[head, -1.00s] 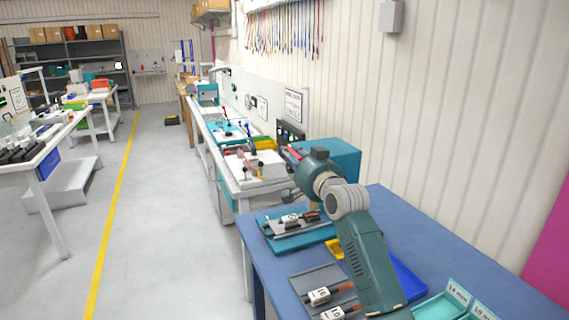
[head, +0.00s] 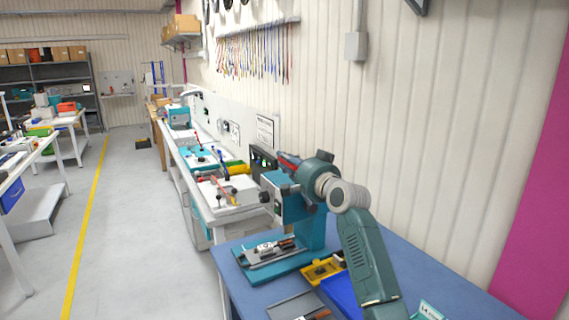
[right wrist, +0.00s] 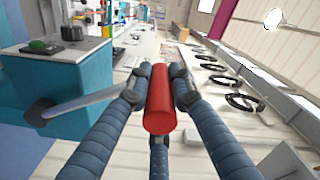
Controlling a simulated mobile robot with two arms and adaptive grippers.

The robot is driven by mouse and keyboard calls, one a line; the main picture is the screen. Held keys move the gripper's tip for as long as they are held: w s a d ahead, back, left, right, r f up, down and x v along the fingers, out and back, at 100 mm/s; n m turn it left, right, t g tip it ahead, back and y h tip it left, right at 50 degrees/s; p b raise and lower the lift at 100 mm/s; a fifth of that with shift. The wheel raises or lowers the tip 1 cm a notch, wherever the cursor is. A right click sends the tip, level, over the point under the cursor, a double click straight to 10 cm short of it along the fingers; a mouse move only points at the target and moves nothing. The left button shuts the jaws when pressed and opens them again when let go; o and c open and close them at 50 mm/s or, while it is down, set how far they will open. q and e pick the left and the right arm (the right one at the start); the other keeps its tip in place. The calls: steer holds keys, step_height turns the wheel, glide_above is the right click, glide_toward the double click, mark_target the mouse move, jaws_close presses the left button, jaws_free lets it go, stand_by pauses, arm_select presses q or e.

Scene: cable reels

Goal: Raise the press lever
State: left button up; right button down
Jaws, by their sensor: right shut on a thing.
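The teal press (head: 318,232) stands on the blue table, with its head at upper left and its base toward me. In the right wrist view the press (right wrist: 55,80) is on the left, and a metal lever rod (right wrist: 88,102) runs from it toward my fingers. My right gripper (head: 296,162) is raised beside the top of the press. The right wrist view shows my right gripper (right wrist: 160,85) shut around the red lever handle (right wrist: 159,105). My left gripper is not in view.
A yellow tray (head: 322,270) and a blue bin (head: 343,292) lie near the press base, under my right arm. A white workbench (head: 226,212) with devices runs along the wall beyond.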

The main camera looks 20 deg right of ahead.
steer(key=shift+d+r, duration=0.15)
steer(key=c, duration=1.7)
jaws_free()
steer(key=shift+o, duration=0.8)
steer(key=s+d, duration=0.2)
steer(key=s, duration=1)
steer(key=shift+d, duration=0.15)
steer(key=shift+w, duration=0.1)
